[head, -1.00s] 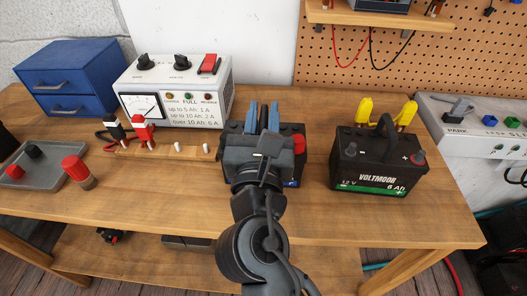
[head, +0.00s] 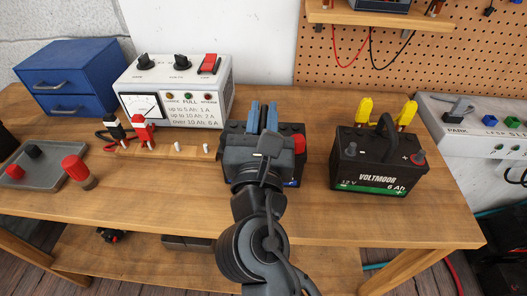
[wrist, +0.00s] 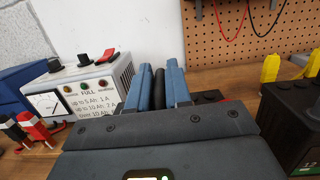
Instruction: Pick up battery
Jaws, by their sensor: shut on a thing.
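A dark battery (head: 295,167) with a red terminal cap (head: 299,145) stands on the workbench, mostly hidden behind my gripper and wrist in the head view. My gripper (head: 264,106) is over it, with its blue fingers shut on its black handle (wrist: 159,84), which shows between them in the wrist view. The battery appears to rest on the bench; its underside is hidden. A second black battery (head: 375,166), marked VOLTMOOR 12 V 6 Ah, stands upright to the right, apart from my gripper. Its black handle (head: 387,128) is raised.
A white charger (head: 185,85) with knobs and a meter stands at the back left. Red (head: 143,132) and black clamps stand on a wooden strip before it. Yellow clamps (head: 365,108) are behind the right battery. A grey tray (head: 40,182) lies at left. The front bench middle is clear.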

